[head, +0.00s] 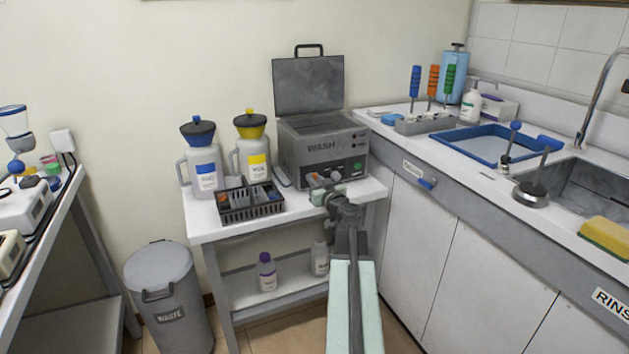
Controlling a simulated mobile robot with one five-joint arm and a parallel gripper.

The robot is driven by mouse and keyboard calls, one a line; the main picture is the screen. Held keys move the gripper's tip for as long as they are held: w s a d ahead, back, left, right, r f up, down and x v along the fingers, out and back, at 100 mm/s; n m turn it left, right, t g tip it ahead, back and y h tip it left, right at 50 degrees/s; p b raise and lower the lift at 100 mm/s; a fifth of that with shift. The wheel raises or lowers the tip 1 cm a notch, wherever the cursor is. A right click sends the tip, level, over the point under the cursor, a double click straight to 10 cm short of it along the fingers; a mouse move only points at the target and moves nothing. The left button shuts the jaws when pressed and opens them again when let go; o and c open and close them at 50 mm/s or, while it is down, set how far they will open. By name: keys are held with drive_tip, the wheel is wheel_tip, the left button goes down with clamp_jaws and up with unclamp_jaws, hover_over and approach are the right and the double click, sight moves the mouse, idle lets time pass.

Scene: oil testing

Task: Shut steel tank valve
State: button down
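A grey metal tank marked WASH (318,142) stands on the small white table with its lid (308,85) raised. Its front has a dark panel with knobs and a green button. My gripper (323,186) is low in front of this panel, near the tank's lower front edge. Small orange-red bits show by the gripper; I cannot tell whether they are a valve handle or whether the gripper touches them. No valve is clearly visible, as my gripper and arm cover part of the tank's lower front. The finger gap is too small to make out.
A black rack (250,203) and two jugs, blue-lidded (205,172) and yellow-lidded (252,160), stand left of the tank. The sink counter (400,148) is close on the right, with a blue tray (490,143). A waste bin (165,290) stands on the floor at left.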

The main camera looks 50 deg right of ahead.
drive_tip(key=shift+m, duration=0.3)
drive_tip(key=m, duration=0.4)
drive_tip(key=shift+s+d+f, duration=0.1)
drive_tip(key=m, duration=0.4)
drive_tip(key=shift+m, duration=0.4)
drive_tip(key=m, duration=0.4)
drive_tip(key=shift+s+d+f+m, duration=0.1)
drive_tip(key=shift+f+m, duration=0.05)
drive_tip(key=shift+m, duration=0.15)
drive_tip(key=shift+f+m+b, duration=0.1)
drive_tip(key=shift+m+b, duration=0.25)
drive_tip(key=shift+m, duration=1.55)
drive_tip(key=c, duration=1.4)
unclamp_jaws()
